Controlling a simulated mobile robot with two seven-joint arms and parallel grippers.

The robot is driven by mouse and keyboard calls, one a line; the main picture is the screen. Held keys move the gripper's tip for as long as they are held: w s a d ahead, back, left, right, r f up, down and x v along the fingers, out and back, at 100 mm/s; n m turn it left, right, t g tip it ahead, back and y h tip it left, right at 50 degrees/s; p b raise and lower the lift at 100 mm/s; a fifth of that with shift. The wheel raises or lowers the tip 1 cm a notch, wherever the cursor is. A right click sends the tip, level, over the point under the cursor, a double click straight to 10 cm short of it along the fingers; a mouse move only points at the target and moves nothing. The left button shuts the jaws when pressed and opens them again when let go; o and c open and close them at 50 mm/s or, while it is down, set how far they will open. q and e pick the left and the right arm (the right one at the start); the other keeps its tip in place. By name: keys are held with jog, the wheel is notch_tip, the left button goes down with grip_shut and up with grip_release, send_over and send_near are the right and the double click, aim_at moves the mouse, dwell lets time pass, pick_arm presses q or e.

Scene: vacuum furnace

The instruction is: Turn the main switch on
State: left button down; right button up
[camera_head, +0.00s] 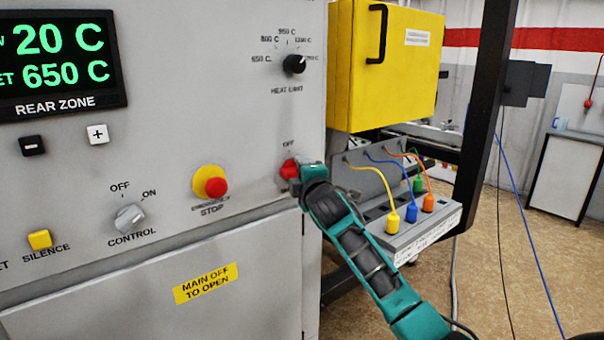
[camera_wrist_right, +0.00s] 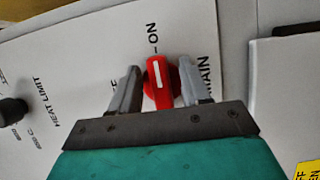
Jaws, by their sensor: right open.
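The main switch is a red knob (camera_wrist_right: 160,85) with a white bar on its face, on the grey front panel. In the wrist view the bar runs roughly up and down the picture, in line with the ON label (camera_wrist_right: 153,38); the OFF label at the left is partly hidden by a finger. My right gripper (camera_wrist_right: 161,80) is open, one finger on each side of the knob; I cannot tell whether they touch it. In the head view the red knob (camera_head: 288,168) is partly covered by my right gripper (camera_head: 297,177). My left gripper is not in view.
Left of the switch are the emergency stop (camera_head: 214,187), the control knob (camera_head: 130,218) and the yellow silence button (camera_head: 39,239). The heat limit knob (camera_head: 294,64) is above. A yellow box (camera_head: 390,70) and a cable block (camera_head: 420,228) with coloured plugs are at the right.

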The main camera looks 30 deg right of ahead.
jog(key=shift+s, duration=0.1)
jog(key=v, duration=1.2)
jog(key=shift+s+b, duration=0.3)
jog(key=shift+s, duration=0.05)
jog(key=shift+a, duration=0.15)
